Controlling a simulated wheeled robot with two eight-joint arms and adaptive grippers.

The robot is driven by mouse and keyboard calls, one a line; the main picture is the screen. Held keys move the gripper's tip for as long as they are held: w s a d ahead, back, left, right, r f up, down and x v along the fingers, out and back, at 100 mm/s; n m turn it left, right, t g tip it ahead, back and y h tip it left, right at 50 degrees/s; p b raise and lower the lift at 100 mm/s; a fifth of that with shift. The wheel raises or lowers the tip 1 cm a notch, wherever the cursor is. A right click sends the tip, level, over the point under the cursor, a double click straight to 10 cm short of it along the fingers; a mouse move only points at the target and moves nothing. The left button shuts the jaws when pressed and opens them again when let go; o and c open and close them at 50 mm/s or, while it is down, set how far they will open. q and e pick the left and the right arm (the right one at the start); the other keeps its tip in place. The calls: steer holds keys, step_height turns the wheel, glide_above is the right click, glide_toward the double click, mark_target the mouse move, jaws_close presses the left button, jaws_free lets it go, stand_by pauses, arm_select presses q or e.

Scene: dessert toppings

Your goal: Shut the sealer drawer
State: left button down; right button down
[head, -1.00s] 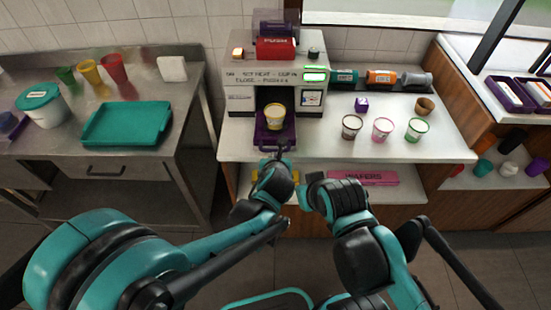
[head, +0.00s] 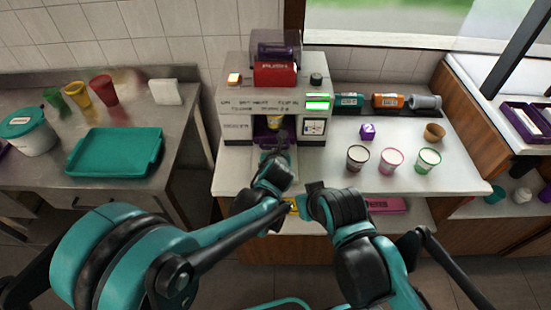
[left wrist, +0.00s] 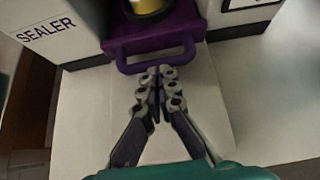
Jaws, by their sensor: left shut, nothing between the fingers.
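The sealer (head: 262,95) is a pale boxy machine on the white counter. Its purple drawer (head: 262,133) is mostly inside the opening in the head view, and a yellow cup (head: 275,122) stands in it. The left wrist view shows the purple drawer (left wrist: 160,36) with its loop handle (left wrist: 186,50) and the base of the yellow cup (left wrist: 147,6). My left gripper (head: 274,152) is shut and empty. In the left wrist view its fingertips (left wrist: 157,72) are right at the handle; contact is unclear. My right gripper (head: 315,188) is near the counter's front edge, its fingers unclear.
Three cups, brown (head: 357,158), pink (head: 390,160) and green (head: 428,159), stand right of the sealer. A teal tray (head: 115,152) lies on the left metal table.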

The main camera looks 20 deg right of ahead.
arm_select(q)
steer(key=shift+w+d+r, duration=0.1)
steer(key=shift+w+d, duration=0.1)
steer(key=shift+w, duration=0.6)
steer(key=shift+s, duration=0.1)
steer(key=v, duration=1.2)
steer(key=s+a+n+g+y, duration=0.2)
steer(key=s+a+n, duration=0.1)
steer(key=a+n, duration=1.7)
steer(key=s+a+f+n, duration=0.1)
steer(key=s+a+n, duration=0.4)
steer(key=n, duration=0.4)
steer(key=s+a+f+n+g, duration=0.1)
steer(key=s+a+n, duration=0.4)
steer(key=n, duration=0.5)
steer(key=shift+a+y, duration=0.4)
steer(key=shift+a, duration=0.7)
